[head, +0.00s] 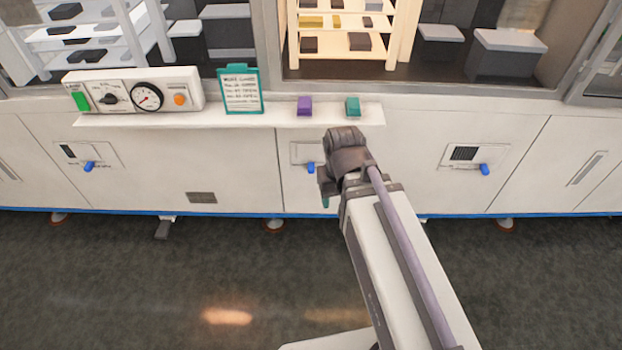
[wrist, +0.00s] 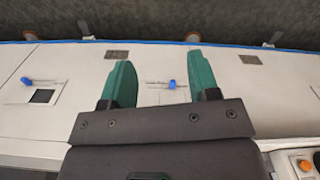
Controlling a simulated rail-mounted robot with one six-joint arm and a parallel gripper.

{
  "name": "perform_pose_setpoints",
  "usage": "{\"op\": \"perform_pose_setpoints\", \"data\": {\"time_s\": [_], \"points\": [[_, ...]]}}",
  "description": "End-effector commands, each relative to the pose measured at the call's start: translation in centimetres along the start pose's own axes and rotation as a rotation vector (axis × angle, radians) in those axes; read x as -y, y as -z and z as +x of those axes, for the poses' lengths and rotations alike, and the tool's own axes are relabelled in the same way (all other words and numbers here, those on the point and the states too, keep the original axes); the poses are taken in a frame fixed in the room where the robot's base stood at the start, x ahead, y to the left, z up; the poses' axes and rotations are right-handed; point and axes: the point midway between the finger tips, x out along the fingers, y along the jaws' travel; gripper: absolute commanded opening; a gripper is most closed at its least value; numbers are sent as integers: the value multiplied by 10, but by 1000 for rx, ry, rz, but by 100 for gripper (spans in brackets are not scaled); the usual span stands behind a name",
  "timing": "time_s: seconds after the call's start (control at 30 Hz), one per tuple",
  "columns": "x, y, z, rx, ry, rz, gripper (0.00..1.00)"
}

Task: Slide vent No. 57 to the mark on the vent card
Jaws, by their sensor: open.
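Three slide vents with blue knobs are set in the white wall in the head view: a left vent (head: 70,152), a middle vent (head: 302,152) and a right vent (head: 463,153). Their numbers are too small to read. The vent card (head: 242,92) is a teal-framed sheet on the ledge; its lines are not legible. My gripper (head: 325,196) is in front of the middle vent and partly hides it. In the wrist view my gripper (wrist: 160,70) has its teal fingers apart and empty, with the middle vent's blue knob (wrist: 172,85) seen between them.
The ledge (head: 230,118) carries a panel with a gauge (head: 148,96), a purple block (head: 305,106) and a teal block (head: 353,106). A pedal (head: 163,229) sticks out low on the left. The dark floor (head: 120,290) looks clear.

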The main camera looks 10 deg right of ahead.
Motion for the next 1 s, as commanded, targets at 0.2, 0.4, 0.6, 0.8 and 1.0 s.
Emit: {"op": "perform_pose_setpoints", "data": {"time_s": [0.2, 0.4, 0.6, 0.8, 1.0], "points": [[-16, 35, 174, -75, -173, -69, 55], [-46, 93, 277, -230, -485, -342, 55], [-62, 170, 346, -328, -980, -861, 55], [-15, 251, 297, -38, -1839, -1786, 55], [12, 258, 284, 224, -2106, -2103, 55]]}}
